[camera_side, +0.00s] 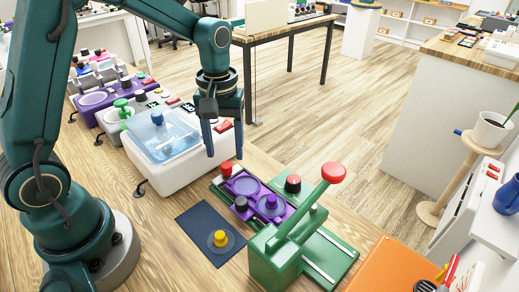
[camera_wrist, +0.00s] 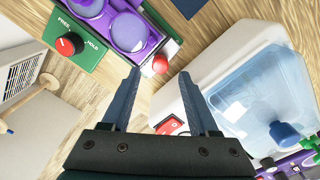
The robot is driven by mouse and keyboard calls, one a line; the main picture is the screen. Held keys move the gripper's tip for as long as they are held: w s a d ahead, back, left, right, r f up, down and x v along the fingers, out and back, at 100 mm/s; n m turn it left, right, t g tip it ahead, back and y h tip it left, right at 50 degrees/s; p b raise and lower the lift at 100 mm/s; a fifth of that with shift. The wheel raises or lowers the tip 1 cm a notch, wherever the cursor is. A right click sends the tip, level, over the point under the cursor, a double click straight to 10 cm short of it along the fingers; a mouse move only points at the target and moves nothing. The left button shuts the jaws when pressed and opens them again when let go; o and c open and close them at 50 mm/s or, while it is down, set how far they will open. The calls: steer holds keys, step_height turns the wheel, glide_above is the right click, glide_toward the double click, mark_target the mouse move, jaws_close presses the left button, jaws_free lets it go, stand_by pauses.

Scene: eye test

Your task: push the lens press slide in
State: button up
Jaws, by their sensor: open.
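The green lens press (camera_side: 283,258) stands on the wooden table with a red-knobbed lever (camera_side: 333,173) raised. Its purple slide (camera_side: 257,192), with round seats, sticks out of the frame to the upper left. A red knob (camera_side: 227,169) is at the slide's outer end. In the wrist view the slide (camera_wrist: 150,14) is at the top, and the knob (camera_wrist: 160,64) shows between the fingertips. My gripper (camera_side: 224,153) is open and empty, above and near the knob, apparently apart from it. It also shows in the wrist view (camera_wrist: 160,74).
A red dial (camera_wrist: 67,44) marked FREE and HOLD sits beside the slide; its setting is unclear. A white machine with a clear blue lid (camera_side: 163,135) stands close left of my gripper. A dark mat (camera_side: 203,224) holds a yellow knobbed piece (camera_side: 220,239). An orange surface (camera_side: 393,268) lies right.

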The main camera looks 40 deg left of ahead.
mark_target(226, 165)
steer(key=shift+f, duration=1.8)
jaws_close()
steer(key=shift+r, duration=0.1)
